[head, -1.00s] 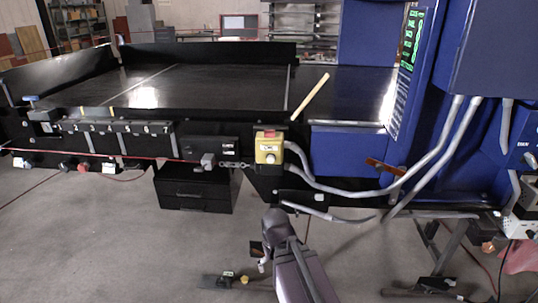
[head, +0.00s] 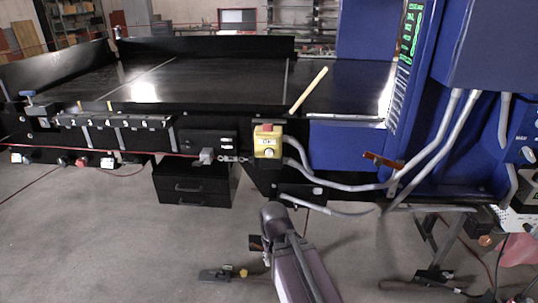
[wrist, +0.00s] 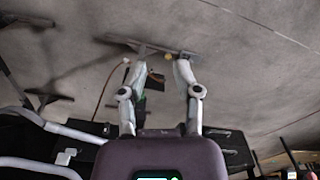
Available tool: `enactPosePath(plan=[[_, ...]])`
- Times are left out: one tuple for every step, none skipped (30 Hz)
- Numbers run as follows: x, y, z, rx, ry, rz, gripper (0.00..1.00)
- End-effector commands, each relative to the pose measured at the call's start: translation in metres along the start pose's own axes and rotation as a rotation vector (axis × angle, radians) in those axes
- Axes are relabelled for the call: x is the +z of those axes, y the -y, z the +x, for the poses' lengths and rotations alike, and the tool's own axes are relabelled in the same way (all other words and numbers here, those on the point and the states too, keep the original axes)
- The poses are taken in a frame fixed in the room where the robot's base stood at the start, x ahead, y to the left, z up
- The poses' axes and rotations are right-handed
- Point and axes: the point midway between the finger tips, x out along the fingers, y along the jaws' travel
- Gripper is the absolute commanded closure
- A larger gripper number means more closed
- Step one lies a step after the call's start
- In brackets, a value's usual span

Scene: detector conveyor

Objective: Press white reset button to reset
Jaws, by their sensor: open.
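The white reset button (head: 268,153) is a small round button on the lower front of a yellow control box (head: 267,142). A red button (head: 266,127) sits on top of this box. The box is fixed to the front of the black conveyor frame, near the middle of the head view. My arm rises from the bottom of the head view, and its end is below the box and apart from it. My gripper (wrist: 161,58) is open and empty in the wrist view, with its two fingers apart over the grey floor. The button cannot be made out in the wrist view.
Grey conduits (head: 345,185) run right from the yellow box towards the blue cabinet (head: 470,50). A black drawer unit (head: 195,185) stands under the conveyor (head: 200,75). A black floor piece (head: 222,274) lies left of my arm. Open floor is at the lower left.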

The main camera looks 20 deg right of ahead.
Motion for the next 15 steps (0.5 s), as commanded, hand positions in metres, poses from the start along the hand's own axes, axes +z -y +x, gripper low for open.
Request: enactPosePath(plan=[[0.0000, 0.0000, 0.0000, 0.000, 0.000, 0.000, 0.89], [0.0000, 0.0000, 0.0000, 0.000, 0.000, 0.000, 0.98], [0.0000, 0.0000, 0.0000, 0.000, 0.000, 0.000, 1.00], [0.0000, 0.0000, 0.0000, 0.000, 0.000, 0.000, 1.00], [0.0000, 0.0000, 0.0000, 0.000, 0.000, 0.000, 1.00], [0.0000, 0.0000, 0.0000, 0.000, 0.000, 0.000, 1.00], [0.0000, 0.0000, 0.0000, 0.000, 0.000, 0.000, 1.00], [0.0000, 0.0000, 0.0000, 0.000, 0.000, 0.000, 1.00], [0.0000, 0.0000, 0.0000, 0.000, 0.000, 0.000, 1.00], [0.0000, 0.0000, 0.0000, 0.000, 0.000, 0.000, 1.00], [0.0000, 0.0000, 0.0000, 0.000, 0.000, 0.000, 1.00], [0.0000, 0.0000, 0.0000, 0.000, 0.000, 0.000, 1.00], [0.0000, 0.0000, 0.0000, 0.000, 0.000, 0.000, 1.00], [0.0000, 0.0000, 0.0000, 0.000, 0.000, 0.000, 1.00], [0.0000, 0.0000, 0.0000, 0.000, 0.000, 0.000, 1.00]])
